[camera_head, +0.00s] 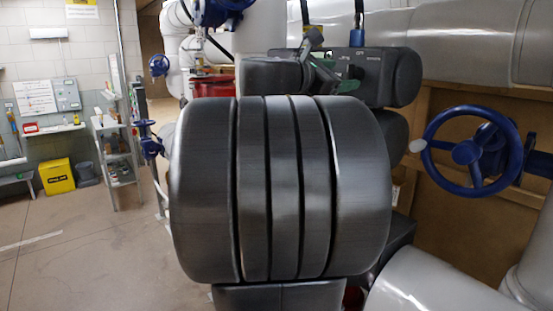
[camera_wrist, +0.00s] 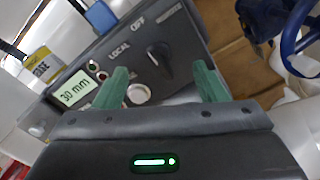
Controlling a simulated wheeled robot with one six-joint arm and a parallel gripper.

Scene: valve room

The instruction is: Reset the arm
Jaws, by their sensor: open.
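My gripper (camera_wrist: 163,82) is open, with its two green fingers apart and nothing between their tips in the wrist view. Beyond the fingers is a dark grey control box (camera_wrist: 110,48) with LOCAL and OFF markings, a black selector knob (camera_wrist: 160,57) and a small display (camera_wrist: 74,88) reading 30 mm. A pale round button (camera_wrist: 138,94) shows between the fingers. In the head view my gripper (camera_head: 325,75) is small, at top centre in front of the box, and my own dark arm hides much below it. I cannot tell whether the fingers touch the box.
A blue handwheel (camera_head: 467,152) stands at the right beside brown panelling. Large grey pipes (camera_head: 460,45) run along the top right. At the left are a yellow bin (camera_head: 57,177), a grey shelf stand (camera_head: 115,150) and open floor (camera_head: 90,250).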

